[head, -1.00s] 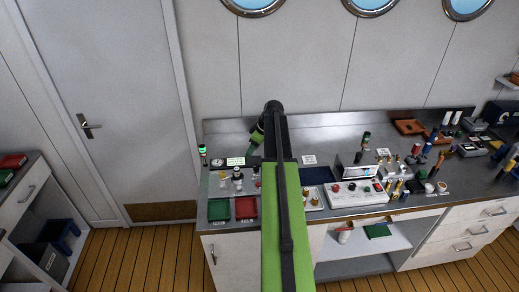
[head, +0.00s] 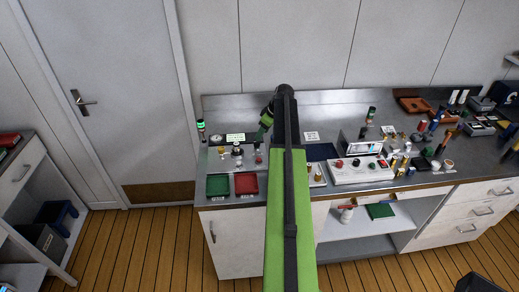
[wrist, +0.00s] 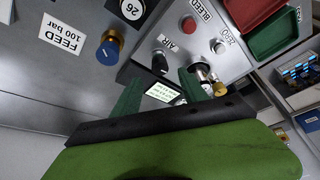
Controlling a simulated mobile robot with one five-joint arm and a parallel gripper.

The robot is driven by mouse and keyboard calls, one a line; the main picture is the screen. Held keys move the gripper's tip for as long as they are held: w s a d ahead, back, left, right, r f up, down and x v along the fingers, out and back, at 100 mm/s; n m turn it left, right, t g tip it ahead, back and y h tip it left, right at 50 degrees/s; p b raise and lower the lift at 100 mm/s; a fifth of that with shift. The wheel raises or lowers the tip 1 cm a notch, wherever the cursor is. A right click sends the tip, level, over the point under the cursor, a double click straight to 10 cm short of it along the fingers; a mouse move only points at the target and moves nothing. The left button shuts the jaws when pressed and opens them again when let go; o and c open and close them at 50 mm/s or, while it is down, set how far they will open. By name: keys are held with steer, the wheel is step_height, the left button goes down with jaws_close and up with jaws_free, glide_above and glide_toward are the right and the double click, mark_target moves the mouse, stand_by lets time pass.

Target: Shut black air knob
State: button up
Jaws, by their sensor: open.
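The black air knob (wrist: 160,62) stands on the grey panel (wrist: 232,65) beside the AIR label in the wrist view. It also shows, small, on the panel in the head view (head: 237,150). My gripper (wrist: 160,84) is open and empty. Its two green fingers lie apart, with the knob ahead of the gap between them. I cannot tell whether either finger touches it. In the head view my gripper (head: 266,118) is just right of the lit display (head: 235,137), partly hidden by my arm.
Close neighbours are a red BLEED knob (wrist: 188,25), a silver knob (wrist: 218,46), a brass fitting (wrist: 219,88) and a blue FEED knob (wrist: 110,46). Green (head: 218,185) and red (head: 246,183) trays lie at the counter's front.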

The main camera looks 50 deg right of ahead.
mark_target(257, 143)
steer(key=b+x, duration=0.5)
steer(key=x, duration=0.2)
steer(key=shift+r, duration=0.1)
